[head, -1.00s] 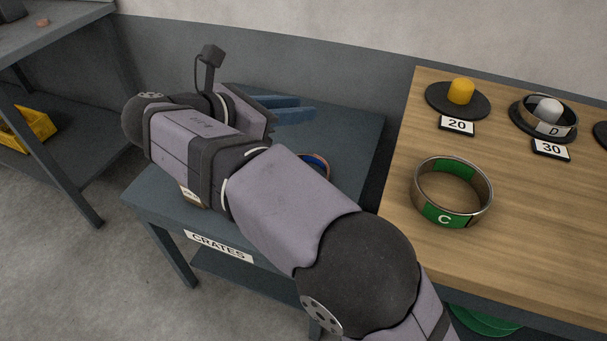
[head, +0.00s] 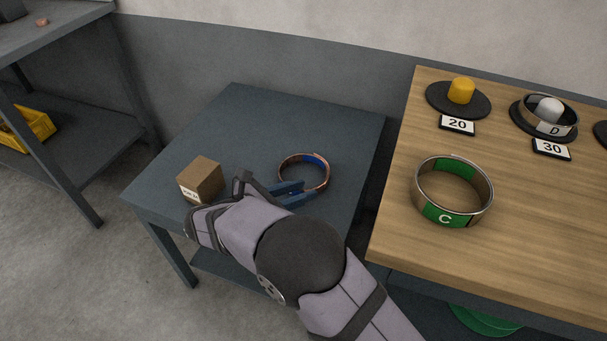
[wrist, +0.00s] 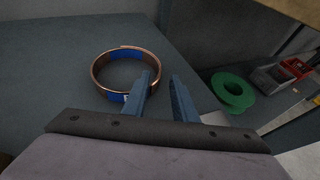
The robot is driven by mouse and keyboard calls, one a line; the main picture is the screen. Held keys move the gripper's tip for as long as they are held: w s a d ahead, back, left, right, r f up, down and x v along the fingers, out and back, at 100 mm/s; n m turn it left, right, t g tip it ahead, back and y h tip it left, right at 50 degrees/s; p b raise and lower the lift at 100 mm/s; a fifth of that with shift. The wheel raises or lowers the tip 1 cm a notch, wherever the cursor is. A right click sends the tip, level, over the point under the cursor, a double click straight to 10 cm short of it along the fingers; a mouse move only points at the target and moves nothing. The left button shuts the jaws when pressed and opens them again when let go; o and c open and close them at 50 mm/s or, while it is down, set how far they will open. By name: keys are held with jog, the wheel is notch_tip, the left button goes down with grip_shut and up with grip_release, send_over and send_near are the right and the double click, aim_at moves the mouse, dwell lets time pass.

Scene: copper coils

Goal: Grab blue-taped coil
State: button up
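The blue-taped coil (head: 304,173) is a copper ring with blue tape on its inside, lying on the dark grey crates table (head: 245,110). It also shows in the wrist view (wrist: 100,80), left of my fingers. My gripper (head: 296,193) has blue fingers and is at the coil's near side. In the wrist view my gripper (wrist: 162,82) is open, with a gap between its fingers. The left finger overlaps the coil's near right rim in the picture; I cannot tell whether they touch. No part of the coil clearly passes between the fingers.
A brown box (head: 203,180) stands left of my gripper on the same table. The wooden table (head: 400,245) at right holds a green-taped coil C (head: 453,191), a yellow peg (head: 461,91) and a coil D (head: 545,120) around a grey-white peg. The crates table's back is clear.

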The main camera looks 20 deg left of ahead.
aim_at(318, 187)
jog(key=shift+b+x, duration=0.5)
jog(key=shift+x, duration=2.55)
grip_shut()
jog(key=shift+s+f, duration=0.1)
jog(key=shift+s, duration=0.05)
